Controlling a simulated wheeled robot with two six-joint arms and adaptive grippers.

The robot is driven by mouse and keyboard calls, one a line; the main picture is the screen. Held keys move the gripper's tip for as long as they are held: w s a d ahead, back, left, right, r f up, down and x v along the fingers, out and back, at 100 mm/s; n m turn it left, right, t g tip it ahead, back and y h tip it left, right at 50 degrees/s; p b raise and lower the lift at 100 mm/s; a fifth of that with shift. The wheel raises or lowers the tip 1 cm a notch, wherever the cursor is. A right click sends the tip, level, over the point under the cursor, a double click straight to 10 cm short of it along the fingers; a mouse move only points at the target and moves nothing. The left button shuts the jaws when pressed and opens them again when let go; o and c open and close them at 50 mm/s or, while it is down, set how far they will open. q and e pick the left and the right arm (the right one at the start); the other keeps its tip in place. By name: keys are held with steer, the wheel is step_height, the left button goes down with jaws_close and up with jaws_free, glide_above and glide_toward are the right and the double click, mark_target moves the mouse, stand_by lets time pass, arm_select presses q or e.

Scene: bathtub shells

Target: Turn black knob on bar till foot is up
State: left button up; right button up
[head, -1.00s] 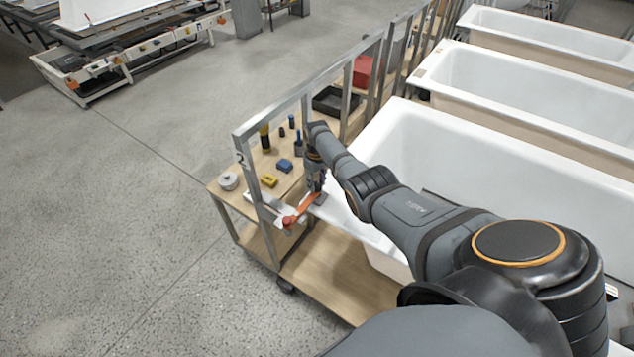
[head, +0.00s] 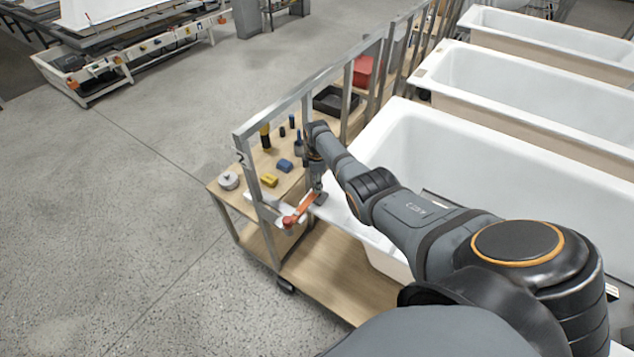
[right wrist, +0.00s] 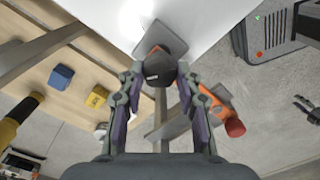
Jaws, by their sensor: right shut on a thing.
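My right gripper (head: 318,186) points down at the near corner of the closest white bathtub shell (head: 400,150). In the right wrist view its two fingers are closed on the black knob (right wrist: 158,68), one on each side. A grey plate (right wrist: 160,38), perhaps the foot, lies just beyond the knob against the white surface; whether it is raised cannot be told. A grey bar (right wrist: 170,130) runs below the knob. An orange lever (head: 301,210) with a red end knob (head: 288,221) sits beside the gripper; it also shows in the wrist view. My left gripper is not in view.
The wooden cart (head: 340,270) has a metal frame post (head: 255,190) close to my gripper. A blue block (head: 285,165), a yellow block (head: 269,180) and a round grey piece (head: 228,180) lie on its shelf. Open floor is at left.

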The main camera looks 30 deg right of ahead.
steer(key=n, duration=0.6)
steer(key=shift+n, duration=0.4)
stand_by(0.3)
steer(key=o, duration=1.1)
steer(key=shift+o, duration=0.2)
steer(key=shift+r, duration=0.3)
step_height(320, 180, up, 11)
steer(key=shift+r, duration=0.2)
